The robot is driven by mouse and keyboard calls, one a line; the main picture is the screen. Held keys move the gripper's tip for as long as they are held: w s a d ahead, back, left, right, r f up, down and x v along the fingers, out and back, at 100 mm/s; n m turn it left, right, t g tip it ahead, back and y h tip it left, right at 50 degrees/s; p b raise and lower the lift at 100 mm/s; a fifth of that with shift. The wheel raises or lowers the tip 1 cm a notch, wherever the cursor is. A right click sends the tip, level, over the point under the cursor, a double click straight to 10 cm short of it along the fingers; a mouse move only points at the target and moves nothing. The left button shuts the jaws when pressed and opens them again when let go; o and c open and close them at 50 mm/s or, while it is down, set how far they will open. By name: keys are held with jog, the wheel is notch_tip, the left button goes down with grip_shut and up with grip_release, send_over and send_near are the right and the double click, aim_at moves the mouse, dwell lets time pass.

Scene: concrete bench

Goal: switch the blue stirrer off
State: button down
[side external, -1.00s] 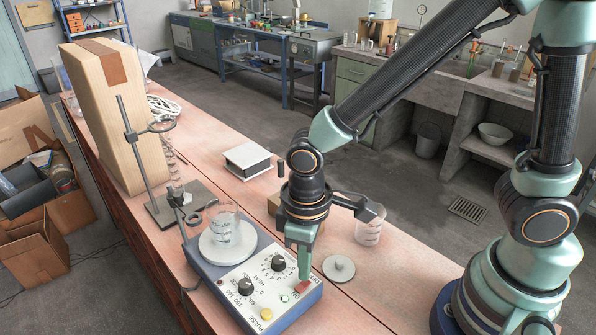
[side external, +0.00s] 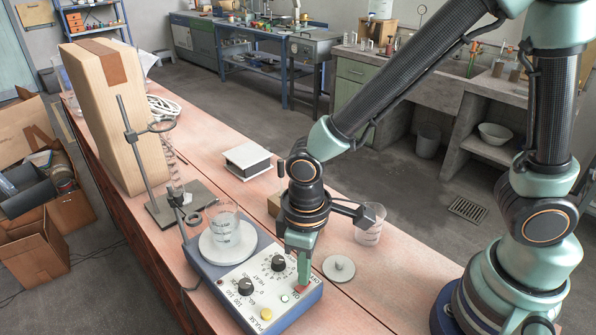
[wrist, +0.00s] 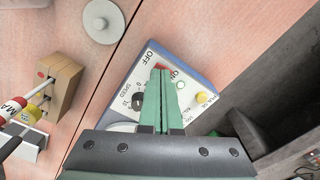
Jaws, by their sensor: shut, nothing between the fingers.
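The blue stirrer (side external: 228,275) stands on the bench with a white, knobbed panel. It also shows in the wrist view (wrist: 195,78). Its red switch (wrist: 162,67) sits at the panel's corner, between the words OFF and ON, and is partly hidden by my fingertips. A glass beaker (side external: 223,226) stands on the stirrer's round plate. My gripper (side external: 303,284) is shut and empty, pointing down with its tips at the red switch. In the wrist view my gripper (wrist: 160,72) overlaps the switch's near edge. I cannot tell whether they touch, or which way the switch is tipped.
A grey disc with a knob (side external: 339,268) lies right of the stirrer. A second beaker (side external: 370,226) stands behind my gripper. A wooden block with tools (wrist: 58,88) is nearby. A metal stand (side external: 150,165) rises behind the stirrer. The bench's front right is clear.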

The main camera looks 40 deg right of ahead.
jog(key=shift+f, duration=0.45)
jog(key=shift+r, duration=3.5)
jog(key=w+d+r+m+t, duration=0.1)
jog(key=d+r+m+t, duration=0.1)
jog(key=d+r, duration=0.3)
jog(key=w+d+r+m+t, duration=0.1)
jog(key=d+r+m+t, duration=0.2)
jog(key=d, duration=0.9)
notch_tip(320, 180, up, 4)
jog(key=shift+d+f+m+t, duration=0.2)
jog(key=shift+d+m+t, duration=0.1)
jog(key=shift+m, duration=0.2)
